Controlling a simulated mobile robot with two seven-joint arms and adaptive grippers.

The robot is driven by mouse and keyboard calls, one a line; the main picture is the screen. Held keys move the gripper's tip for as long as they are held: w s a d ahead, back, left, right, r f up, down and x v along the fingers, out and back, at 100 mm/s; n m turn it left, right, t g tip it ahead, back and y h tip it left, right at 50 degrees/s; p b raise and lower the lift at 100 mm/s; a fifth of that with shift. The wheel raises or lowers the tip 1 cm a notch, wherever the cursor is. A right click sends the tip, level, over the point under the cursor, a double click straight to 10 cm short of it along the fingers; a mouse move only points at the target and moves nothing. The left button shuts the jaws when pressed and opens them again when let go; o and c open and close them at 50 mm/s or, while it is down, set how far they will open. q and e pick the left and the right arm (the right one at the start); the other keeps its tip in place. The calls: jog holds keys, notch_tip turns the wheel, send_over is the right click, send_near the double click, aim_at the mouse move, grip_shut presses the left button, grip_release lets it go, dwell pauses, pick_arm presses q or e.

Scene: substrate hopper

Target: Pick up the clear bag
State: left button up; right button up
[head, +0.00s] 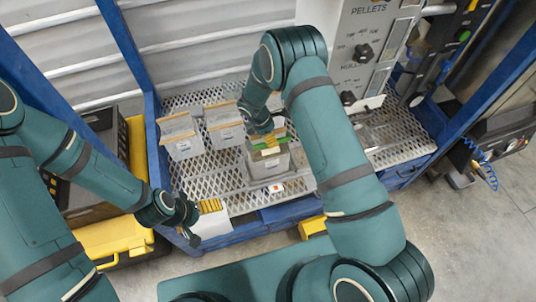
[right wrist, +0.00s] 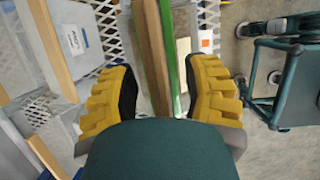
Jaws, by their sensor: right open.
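Three pale, see-through-looking bags with straight strips along their tops stand on a mesh shelf in the head view: a left bag (head: 183,148), a middle bag (head: 226,134) and a front bag (head: 268,166). The front bag has a green-edged top; I cannot tell for sure which is the clear bag. My right gripper (head: 267,139) is at the front bag's top. In the right wrist view its yellow-padded fingers (right wrist: 162,75) are open, with the wooden and green strips (right wrist: 172,45) between them, gaps showing. My left gripper (head: 196,213) is low at the shelf's front left; its opening is unclear.
The mesh shelf (head: 215,178) has a blue frame with a post (head: 155,140) at left. A white box (head: 213,226) is by my left gripper. A panel with knobs (head: 370,50) stands behind right. Yellow and black cases (head: 110,238) lie at left.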

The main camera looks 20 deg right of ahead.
grip_shut()
jog(key=shift+r, duration=0.1)
dwell(0.5)
